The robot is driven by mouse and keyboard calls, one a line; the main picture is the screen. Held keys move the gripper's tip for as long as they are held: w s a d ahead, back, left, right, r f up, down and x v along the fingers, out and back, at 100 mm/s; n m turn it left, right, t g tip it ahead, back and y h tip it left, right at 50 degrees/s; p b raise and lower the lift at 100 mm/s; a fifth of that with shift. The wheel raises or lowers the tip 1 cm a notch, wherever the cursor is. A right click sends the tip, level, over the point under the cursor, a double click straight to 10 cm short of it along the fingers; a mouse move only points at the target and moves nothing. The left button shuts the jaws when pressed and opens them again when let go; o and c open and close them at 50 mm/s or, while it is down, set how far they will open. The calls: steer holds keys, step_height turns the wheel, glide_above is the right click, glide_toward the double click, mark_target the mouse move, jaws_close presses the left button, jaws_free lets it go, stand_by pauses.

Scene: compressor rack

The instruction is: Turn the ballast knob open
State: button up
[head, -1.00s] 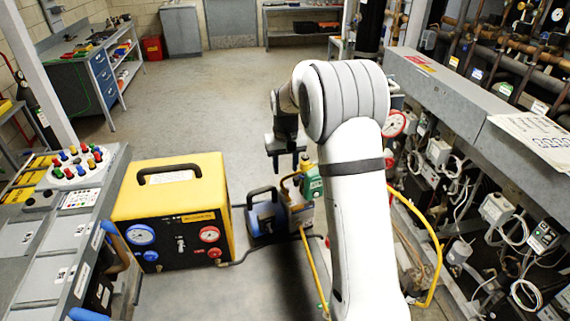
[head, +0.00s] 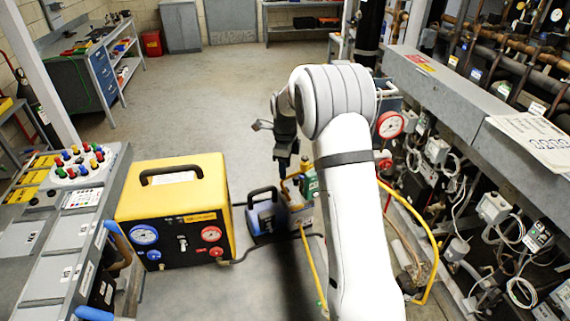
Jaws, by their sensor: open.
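A small blue vacuum pump (head: 262,222) with a dark carry handle stands on the floor in the middle, right of the yellow case. I cannot make out a ballast knob on it; that part is too small or hidden. My gripper (head: 285,166) is open, dark and pointing down. In the picture it appears just above the pump's right end and shows no thing between its fingers. I cannot tell its exact height or distance from the pump. My white arm hides part of the area right of the pump.
A yellow case (head: 176,205) with blue and red gauges stands left of the pump. A green bottle (head: 309,184) is beside the pump, close to my arm. Yellow hoses (head: 311,262) run across the floor. The compressor rack (head: 440,90) borders the right; open floor lies behind.

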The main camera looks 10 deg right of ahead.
mark_target(285, 189)
step_height(285, 189, down, 9)
steer(key=m, duration=0.4)
steer(key=shift+m, duration=0.4)
steer(key=shift+f+m, duration=0.25)
steer(key=shift+m, duration=0.35)
steer(key=shift+w+m+b, duration=0.2)
steer(key=shift+m+b, duration=0.2)
steer(key=shift+m, duration=0.1)
steer(key=shift+d+r, duration=0.1)
steer(key=shift+c, duration=0.3)
